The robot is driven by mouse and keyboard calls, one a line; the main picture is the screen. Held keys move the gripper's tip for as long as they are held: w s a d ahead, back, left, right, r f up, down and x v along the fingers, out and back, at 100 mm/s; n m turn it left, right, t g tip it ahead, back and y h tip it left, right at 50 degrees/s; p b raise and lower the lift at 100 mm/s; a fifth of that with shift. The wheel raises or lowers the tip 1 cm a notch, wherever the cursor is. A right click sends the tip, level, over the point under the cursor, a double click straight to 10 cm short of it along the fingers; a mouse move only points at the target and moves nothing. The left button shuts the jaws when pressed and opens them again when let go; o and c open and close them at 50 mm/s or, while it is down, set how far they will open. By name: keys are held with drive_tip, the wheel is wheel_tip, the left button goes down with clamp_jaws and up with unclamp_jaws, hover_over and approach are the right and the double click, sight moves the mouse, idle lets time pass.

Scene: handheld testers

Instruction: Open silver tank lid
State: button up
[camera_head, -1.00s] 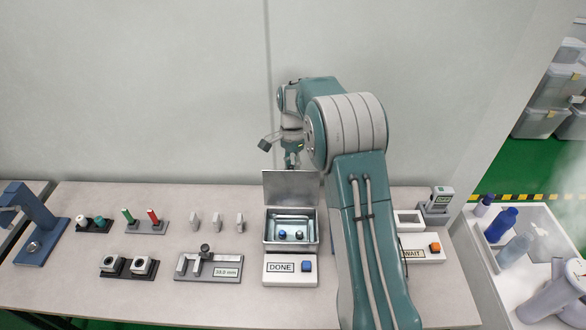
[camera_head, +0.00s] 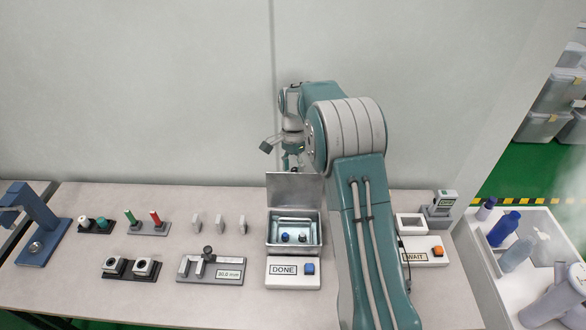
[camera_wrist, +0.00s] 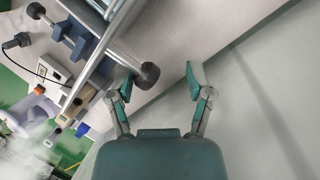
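The silver tank (camera_head: 270,246) stands near the middle of the table, with a blue and a dark round piece visible inside. Its silver lid (camera_head: 295,189) is raised and stands roughly upright at the tank's back edge, so the tank is open at the top. My gripper (camera_head: 291,160) is behind and above the lid, partly hidden by the lid and my arm. In the wrist view my gripper (camera_wrist: 160,80) has its two green fingers spread with a gap between them. A dark round knob (camera_wrist: 148,72) shows by the left finger; I cannot tell whether they touch.
A DONE box (camera_head: 293,273) with a blue button stands directly in front of the tank. A gauge fixture (camera_head: 211,268) and small grey blocks (camera_head: 219,224) lie to the left. The wall is close behind the table.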

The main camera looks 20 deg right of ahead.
wheel_tip(320, 180, up, 10)
idle(0.5)
idle(0.3)
